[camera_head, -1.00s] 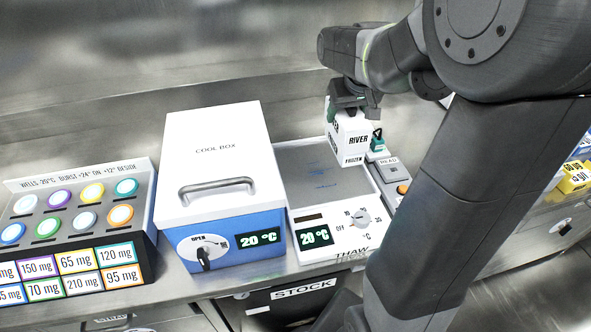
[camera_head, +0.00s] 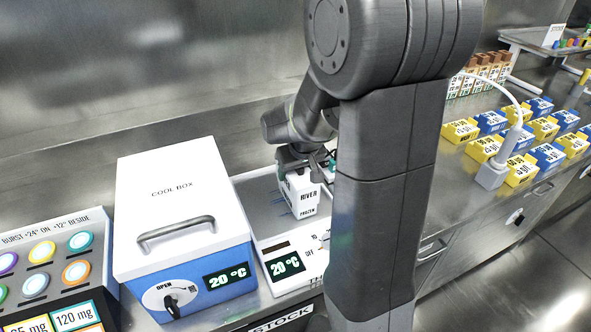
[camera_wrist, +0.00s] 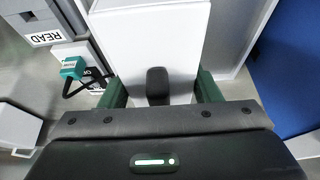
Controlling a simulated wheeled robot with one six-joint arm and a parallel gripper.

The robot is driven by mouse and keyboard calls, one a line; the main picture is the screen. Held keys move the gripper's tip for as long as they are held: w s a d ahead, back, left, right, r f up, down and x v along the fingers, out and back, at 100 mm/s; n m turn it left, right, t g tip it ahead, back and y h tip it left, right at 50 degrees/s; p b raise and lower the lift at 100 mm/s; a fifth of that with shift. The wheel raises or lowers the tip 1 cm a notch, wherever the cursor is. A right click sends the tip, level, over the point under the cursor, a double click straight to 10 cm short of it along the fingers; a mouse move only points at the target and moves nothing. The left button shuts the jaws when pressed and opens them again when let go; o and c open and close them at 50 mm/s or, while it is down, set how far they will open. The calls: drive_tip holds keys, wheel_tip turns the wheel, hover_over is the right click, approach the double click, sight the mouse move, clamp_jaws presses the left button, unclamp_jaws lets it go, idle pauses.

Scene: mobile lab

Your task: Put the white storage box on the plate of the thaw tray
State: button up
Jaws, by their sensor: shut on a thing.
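My gripper (camera_head: 297,160) is shut on the white storage box (camera_head: 301,196), whose front reads RIVER and FROZEN. In the wrist view, the white box (camera_wrist: 182,30) sits between the jaws of my gripper (camera_wrist: 160,92). The thaw tray (camera_head: 285,262) has a grey recessed plate (camera_head: 262,212), a dial and a display reading 20 °C. The box is in front of or over the right part of the plate; I cannot tell whether its underside touches it. My arm hides the tray's right side.
A closed white and blue cool box (camera_head: 178,205) stands close left of the tray. A panel with coloured round wells (camera_head: 45,262) is further left. Yellow and blue boxes (camera_head: 487,148) and a white corded device (camera_head: 491,174) are at right. In the wrist view, a READ device (camera_wrist: 45,25) is near the gripper.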

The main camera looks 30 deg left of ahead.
drive_tip(key=shift+f, duration=0.2)
drive_tip(key=o, duration=1.2)
drive_tip(key=shift+r, duration=0.1)
drive_tip(key=shift+r, duration=0.3)
drive_tip(key=v, duration=1.1)
drive_tip(key=shift+s+d+r, duration=0.15)
drive_tip(key=shift+d+r, duration=0.05)
drive_tip(key=shift+r, duration=0.1)
